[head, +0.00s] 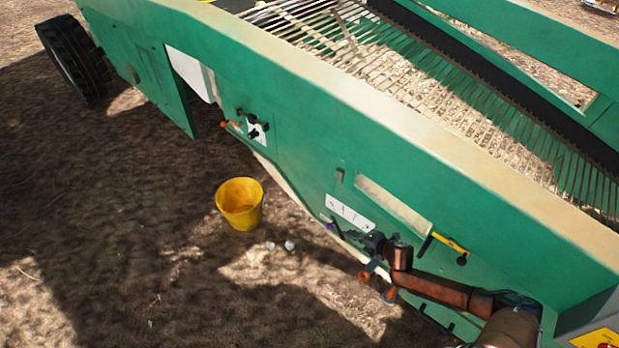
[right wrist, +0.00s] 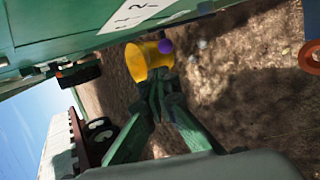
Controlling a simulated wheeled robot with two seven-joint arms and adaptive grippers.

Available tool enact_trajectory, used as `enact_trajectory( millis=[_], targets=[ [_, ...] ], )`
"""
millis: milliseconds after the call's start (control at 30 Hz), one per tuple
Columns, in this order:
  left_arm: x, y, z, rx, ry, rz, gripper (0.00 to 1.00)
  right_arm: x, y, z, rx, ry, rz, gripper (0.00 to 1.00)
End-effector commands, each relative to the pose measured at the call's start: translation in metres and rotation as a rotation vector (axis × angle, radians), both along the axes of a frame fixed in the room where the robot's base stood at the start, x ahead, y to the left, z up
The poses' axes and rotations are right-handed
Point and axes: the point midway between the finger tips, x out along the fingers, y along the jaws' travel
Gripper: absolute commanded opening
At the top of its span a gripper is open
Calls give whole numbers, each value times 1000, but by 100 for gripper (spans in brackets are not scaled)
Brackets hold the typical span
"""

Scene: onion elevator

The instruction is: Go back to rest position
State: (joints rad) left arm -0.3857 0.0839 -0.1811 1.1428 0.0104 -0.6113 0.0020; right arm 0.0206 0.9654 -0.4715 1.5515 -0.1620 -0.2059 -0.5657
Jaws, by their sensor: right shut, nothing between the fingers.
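My right gripper (head: 340,234) is at the side of the green machine (head: 300,150), close under its white label plate (head: 350,212). In the right wrist view, its fingers (right wrist: 160,88) are together with nothing between them. A small purple round thing (head: 330,227) shows just beyond the fingertips; it also shows in the right wrist view (right wrist: 165,46). I cannot tell whether they touch. My left gripper is not in view.
A yellow bucket (head: 240,204) stands on the brown soil (head: 130,240), with two small pale round things (head: 289,244) near it. A yellow lever (head: 449,243) and orange-red knobs (head: 364,276) are near my right arm. Open ground lies left.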

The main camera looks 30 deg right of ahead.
Motion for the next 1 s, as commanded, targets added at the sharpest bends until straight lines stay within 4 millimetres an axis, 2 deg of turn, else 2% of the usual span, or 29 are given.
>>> enact_trajectory(
  millis=[167, 267, 333, 467, 600, 700, 800, 1000],
  targets=[
    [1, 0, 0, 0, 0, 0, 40, -1, 2, -1, 5, 1, -4, 0],
    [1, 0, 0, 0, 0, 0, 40, -12, 15, -10, 50, 18, -54, 0],
    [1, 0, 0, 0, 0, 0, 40, -30, 34, -20, 121, 46, -138, 0],
    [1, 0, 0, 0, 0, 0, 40, -87, 75, -36, 312, 137, -404, 0],
    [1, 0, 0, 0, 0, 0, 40, -165, 105, -37, 512, 261, -751, 0],
    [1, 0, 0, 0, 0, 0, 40, -212, 115, -30, 606, 331, -950, 0],
    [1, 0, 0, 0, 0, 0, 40, -249, 123, -23, 667, 387, -1100, 0],
    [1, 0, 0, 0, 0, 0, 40, -308, 133, -6, 748, 467, -1327, 0]
  ],
)
